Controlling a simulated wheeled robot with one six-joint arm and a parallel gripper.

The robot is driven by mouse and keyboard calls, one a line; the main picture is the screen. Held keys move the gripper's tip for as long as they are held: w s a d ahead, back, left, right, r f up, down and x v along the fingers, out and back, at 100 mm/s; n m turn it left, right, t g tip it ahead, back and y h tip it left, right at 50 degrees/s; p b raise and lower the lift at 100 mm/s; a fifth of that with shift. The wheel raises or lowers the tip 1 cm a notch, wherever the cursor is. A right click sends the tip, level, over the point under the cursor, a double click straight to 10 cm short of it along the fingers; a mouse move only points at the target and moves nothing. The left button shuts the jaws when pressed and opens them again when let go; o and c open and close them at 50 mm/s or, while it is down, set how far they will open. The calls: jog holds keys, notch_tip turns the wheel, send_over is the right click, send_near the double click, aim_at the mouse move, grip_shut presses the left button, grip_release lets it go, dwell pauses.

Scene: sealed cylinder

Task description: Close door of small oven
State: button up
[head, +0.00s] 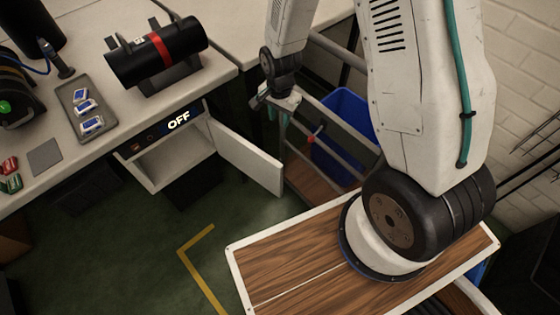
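The small oven (168,163) is a white box under the counter, with a dark panel that reads OFF (179,121). Its door (246,155) is a flat white panel, swung wide open to the right, so the pale inside shows. The inside looks empty from here. My gripper (262,98) is at the end of my arm, at the counter's right edge, above and to the right of the door. It appears apart from the door. It is small and dark here, and its fingers are not clear enough to tell open from shut.
A black cylinder with a red band (158,50) lies in a stand on the counter (222,62). A grey tray (75,97) with several blue and white items is left of it. A metal cart frame (325,125) and a blue bin (345,125) stand right of the door. Green floor (160,235) is clear before the oven.

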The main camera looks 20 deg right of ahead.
aim_at(280, 160)
jog(key=f+m, duration=0.1)
jog(key=f, duration=0.3)
jog(key=s+f+m, duration=0.1)
jog(key=f, duration=0.4)
jog(key=s+f+m, duration=0.1)
jog(key=f, duration=0.4)
jog(key=shift+s+a+f, duration=0.1)
jog(key=shift+a+f, duration=0.15)
jog(key=shift+a, duration=0.1)
notch_tip(280, 160, down, 8)
jog(key=shift+r, duration=0.2)
grip_shut()
